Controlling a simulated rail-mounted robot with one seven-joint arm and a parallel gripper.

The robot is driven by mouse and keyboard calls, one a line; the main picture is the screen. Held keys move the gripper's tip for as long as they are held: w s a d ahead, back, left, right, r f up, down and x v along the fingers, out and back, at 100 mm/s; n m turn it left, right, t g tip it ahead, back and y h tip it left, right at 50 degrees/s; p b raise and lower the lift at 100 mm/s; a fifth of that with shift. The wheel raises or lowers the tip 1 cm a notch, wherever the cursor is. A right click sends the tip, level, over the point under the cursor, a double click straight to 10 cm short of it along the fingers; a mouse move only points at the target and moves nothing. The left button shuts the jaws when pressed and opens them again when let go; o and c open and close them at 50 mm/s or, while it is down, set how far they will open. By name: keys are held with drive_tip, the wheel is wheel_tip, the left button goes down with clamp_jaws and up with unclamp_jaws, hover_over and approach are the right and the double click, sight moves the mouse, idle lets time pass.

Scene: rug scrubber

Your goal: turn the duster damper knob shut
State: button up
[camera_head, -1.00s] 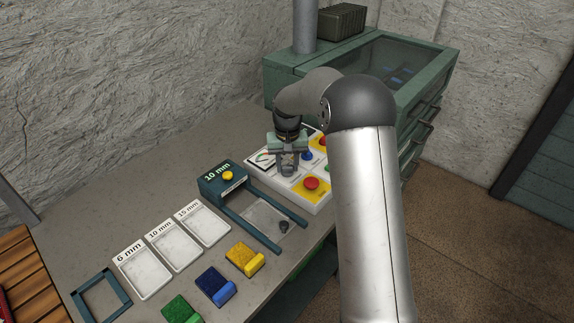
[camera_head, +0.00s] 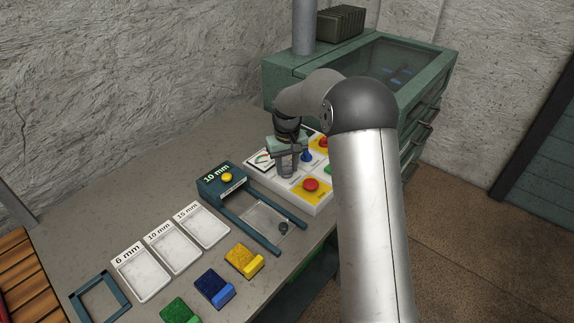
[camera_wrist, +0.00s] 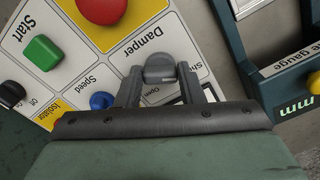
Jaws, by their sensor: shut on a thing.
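The damper knob (camera_wrist: 159,70) is a grey round knob on the panel field marked "Damper", with "Open" and a partly hidden "Shut" label beside it in the wrist view. My gripper (camera_wrist: 163,78) has its two dark fingers on either side of the knob and is shut on it. In the head view my gripper (camera_head: 287,174) points down over the white control panel (camera_head: 318,207) and hides the knob. How far the knob is turned is hard to tell.
Near the knob are a red button (camera_wrist: 101,8), a green button (camera_wrist: 42,52), a blue speed knob (camera_wrist: 101,101) and a black isolator knob (camera_wrist: 11,93). The teal 10 mm gauge (camera_head: 222,184) stands left of the panel. A glass-topped green cabinet (camera_head: 400,65) stands behind.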

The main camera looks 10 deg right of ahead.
sight(287, 168)
drive_tip(key=o, duration=1)
drive_tip(key=shift+r, duration=0.1)
wheel_tip(287, 168, up, 17)
drive_tip(key=shift+r+b, duration=0.2)
drive_tip(key=shift+b, duration=0.3)
drive_tip(key=shift+m+t, duration=0.3)
drive_tip(key=shift+m, duration=0.4)
drive_tip(key=s+f, duration=0.3)
drive_tip(key=s, duration=0.9)
drive_tip(key=s+f, duration=0.4)
drive_tip(key=s, duration=0.8)
drive_tip(key=s+f, duration=0.4)
drive_tip(key=s, duration=0.9)
drive_tip(key=shift+a, duration=0.25)
